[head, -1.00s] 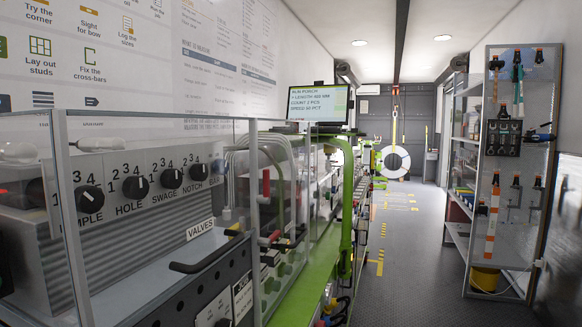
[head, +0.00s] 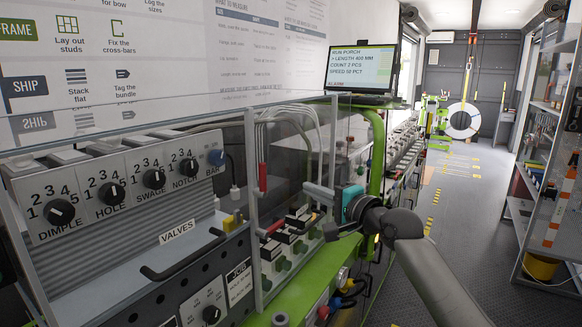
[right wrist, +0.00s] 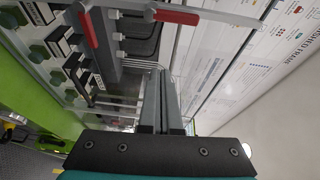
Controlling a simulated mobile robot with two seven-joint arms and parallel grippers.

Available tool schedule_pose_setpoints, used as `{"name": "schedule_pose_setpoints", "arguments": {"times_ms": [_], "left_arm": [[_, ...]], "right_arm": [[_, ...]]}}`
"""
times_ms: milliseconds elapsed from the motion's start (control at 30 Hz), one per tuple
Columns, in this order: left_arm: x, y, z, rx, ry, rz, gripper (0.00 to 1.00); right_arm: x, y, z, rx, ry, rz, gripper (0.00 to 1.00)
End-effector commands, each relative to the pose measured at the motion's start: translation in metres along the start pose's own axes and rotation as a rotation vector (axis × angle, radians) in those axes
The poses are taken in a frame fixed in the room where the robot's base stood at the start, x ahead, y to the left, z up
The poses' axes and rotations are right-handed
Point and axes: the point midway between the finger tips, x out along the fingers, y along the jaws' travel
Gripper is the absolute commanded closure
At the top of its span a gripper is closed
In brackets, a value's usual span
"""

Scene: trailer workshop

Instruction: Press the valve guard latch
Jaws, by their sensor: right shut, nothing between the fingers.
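The clear valve guard (head: 228,140) stands over the valve bank, which carries a white VALVES label (head: 177,232). A red-handled lever (head: 262,178) stands upright beside the guard's post, and red pieces on grey bars show in the right wrist view (right wrist: 82,30). I cannot tell for certain which part is the latch. My right gripper (head: 308,187) is right of the red lever, apart from it, pointing left. Its fingers are shut and empty, seen together in the right wrist view (right wrist: 158,80). My left gripper is not in view.
A knob panel (head: 125,180) is behind the guard at left. Several green-based valves (head: 285,240) sit below my right gripper. A screen (head: 358,68) stands behind it on a green frame (head: 376,150). The aisle floor (head: 480,205) is open; a tool shelf (head: 540,150) lines the right.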

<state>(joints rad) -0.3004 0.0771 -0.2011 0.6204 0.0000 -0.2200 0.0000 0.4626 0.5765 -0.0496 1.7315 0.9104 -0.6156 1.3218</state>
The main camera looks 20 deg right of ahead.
Motion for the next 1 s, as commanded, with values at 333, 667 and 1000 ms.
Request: {"name": "schedule_pose_setpoints", "arguments": {"times_ms": [333, 667, 1000], "left_arm": [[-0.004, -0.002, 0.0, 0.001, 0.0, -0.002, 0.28], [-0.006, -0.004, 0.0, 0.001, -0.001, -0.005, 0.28], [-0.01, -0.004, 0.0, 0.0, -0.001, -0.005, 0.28]], "right_arm": [[-0.004, -0.027, 0.005, 0.03, -0.024, -0.034, 1.0], [0.007, -0.029, 0.005, 0.03, -0.022, -0.036, 1.0], [0.052, -0.03, 0.007, 0.03, -0.023, -0.035, 1.0]]}}
